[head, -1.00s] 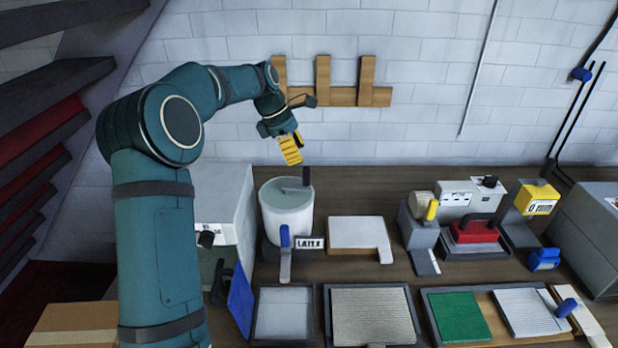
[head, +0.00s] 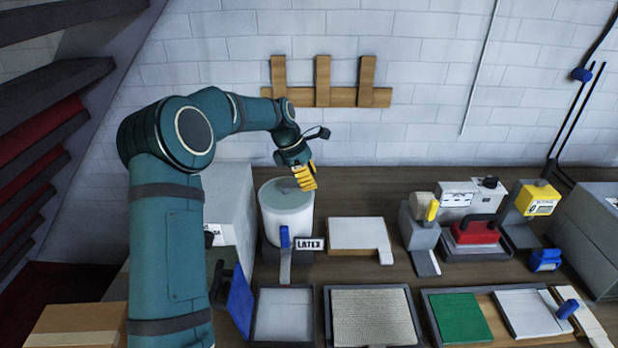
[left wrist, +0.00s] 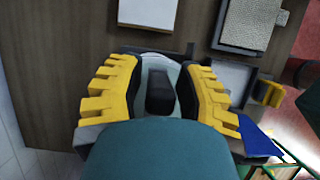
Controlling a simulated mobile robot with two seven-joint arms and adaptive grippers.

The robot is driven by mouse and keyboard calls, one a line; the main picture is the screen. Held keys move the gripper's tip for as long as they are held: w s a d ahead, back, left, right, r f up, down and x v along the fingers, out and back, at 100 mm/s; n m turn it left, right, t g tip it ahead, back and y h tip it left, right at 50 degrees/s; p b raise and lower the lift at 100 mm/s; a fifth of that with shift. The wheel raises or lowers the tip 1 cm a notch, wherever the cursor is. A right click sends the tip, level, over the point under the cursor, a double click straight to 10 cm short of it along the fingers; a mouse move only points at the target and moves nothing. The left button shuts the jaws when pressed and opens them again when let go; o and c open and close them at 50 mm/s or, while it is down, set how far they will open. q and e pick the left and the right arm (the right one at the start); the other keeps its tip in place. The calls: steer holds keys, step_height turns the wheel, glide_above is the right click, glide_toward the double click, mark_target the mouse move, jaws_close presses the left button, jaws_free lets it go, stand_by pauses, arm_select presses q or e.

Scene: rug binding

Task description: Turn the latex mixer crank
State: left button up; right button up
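The latex mixer is a white tub (head: 286,222) with a grey-green top, standing behind a LATEX label (head: 310,244). My left gripper (head: 306,178) is over the tub's right rim, pointing down, and hides the crank's upright handle in the head view. In the left wrist view the dark crank handle (left wrist: 160,92) stands between the yellow fingers of my left gripper (left wrist: 158,98). The fingers are apart, with a narrow gap on each side of the handle. A yellow piece (left wrist: 268,93) at the right of that view may be my right gripper; its fingers are unclear.
A blue-handled tool (head: 285,255) stands in front of the tub. A white board (head: 360,236) lies to its right, and trays (head: 258,315) line the front. A grey box (head: 228,200) stands close on the left. Machines (head: 475,235) stand farther right.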

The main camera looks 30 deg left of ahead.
arm_select(q)
jaws_close()
